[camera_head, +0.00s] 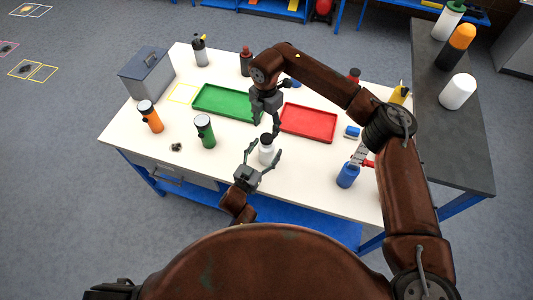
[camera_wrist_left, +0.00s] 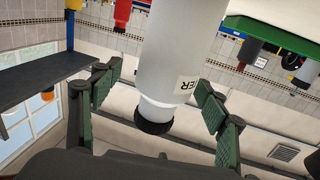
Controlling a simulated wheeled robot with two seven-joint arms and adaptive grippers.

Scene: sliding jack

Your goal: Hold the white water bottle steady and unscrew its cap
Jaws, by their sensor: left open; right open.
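The white water bottle (camera_head: 267,153) stands upright near the front of the white table, with its black cap (camera_head: 266,138) on top. My left gripper (camera_head: 264,158) is open, with one finger on each side of the bottle. In the left wrist view the bottle (camera_wrist_left: 180,50), partly labelled "ER", appears upside down between the spread fingers, with gaps visible on both sides; its cap (camera_wrist_left: 154,117) is in view. My right gripper (camera_head: 267,122) is open and points down just above the cap. Whether its fingertips touch the cap cannot be told.
A green tray (camera_head: 224,115) and a red tray (camera_head: 308,135) lie behind the bottle. A grey toolbox (camera_head: 147,75) is at back left.

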